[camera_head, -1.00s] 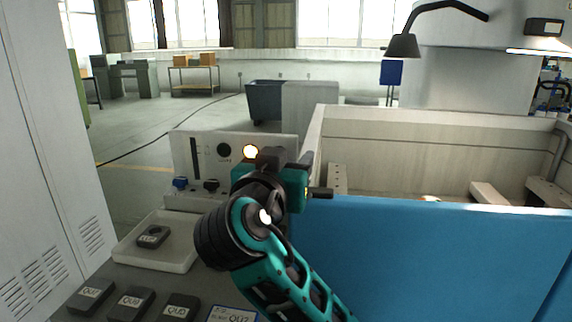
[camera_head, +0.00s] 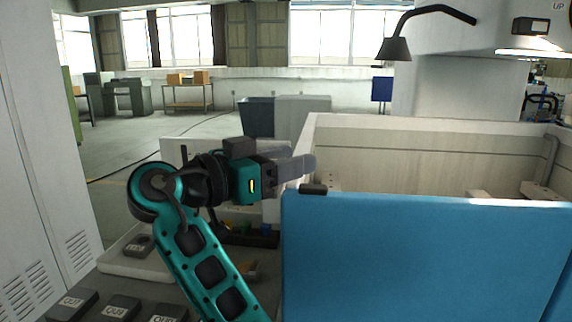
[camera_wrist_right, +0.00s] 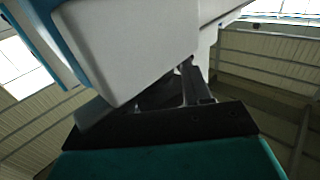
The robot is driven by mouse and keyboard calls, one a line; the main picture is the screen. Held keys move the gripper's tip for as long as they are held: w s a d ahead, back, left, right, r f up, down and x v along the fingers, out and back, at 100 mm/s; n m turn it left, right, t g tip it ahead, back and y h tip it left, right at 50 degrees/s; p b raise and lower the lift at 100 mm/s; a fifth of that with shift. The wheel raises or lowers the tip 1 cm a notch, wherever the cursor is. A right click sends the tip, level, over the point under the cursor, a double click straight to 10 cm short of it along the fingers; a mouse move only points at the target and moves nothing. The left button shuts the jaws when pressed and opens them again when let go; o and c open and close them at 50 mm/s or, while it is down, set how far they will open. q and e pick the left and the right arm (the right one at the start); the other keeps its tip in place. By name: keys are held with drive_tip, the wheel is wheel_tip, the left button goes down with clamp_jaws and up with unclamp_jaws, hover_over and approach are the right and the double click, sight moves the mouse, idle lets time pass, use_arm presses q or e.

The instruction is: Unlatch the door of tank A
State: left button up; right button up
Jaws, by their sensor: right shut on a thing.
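The tank's blue door (camera_head: 420,260) stands upright across its front, its left edge beside my right gripper. A small dark piece (camera_head: 314,188) sits on the door's top left corner. My right gripper (camera_head: 290,169) is by that corner, pointing right, shut on a grey latch handle (camera_head: 308,162) with a rounded end, a little above the door's top. In the right wrist view a large pale rounded block (camera_wrist_right: 125,45) fills the upper left, close to the dark fingers (camera_wrist_right: 188,90). The exact grip is partly hidden. My left gripper is not in view.
The pale tank wall (camera_head: 430,145) rises behind the door. A control panel (camera_head: 180,150) stands behind my arm, mostly hidden. A tray (camera_head: 118,262) with a dark block and several labelled blocks (camera_head: 72,303) lie at lower left. A tall cabinet (camera_head: 40,150) bounds the left.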

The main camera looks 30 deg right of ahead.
idle(0.4)
drive_tip(key=o, duration=1)
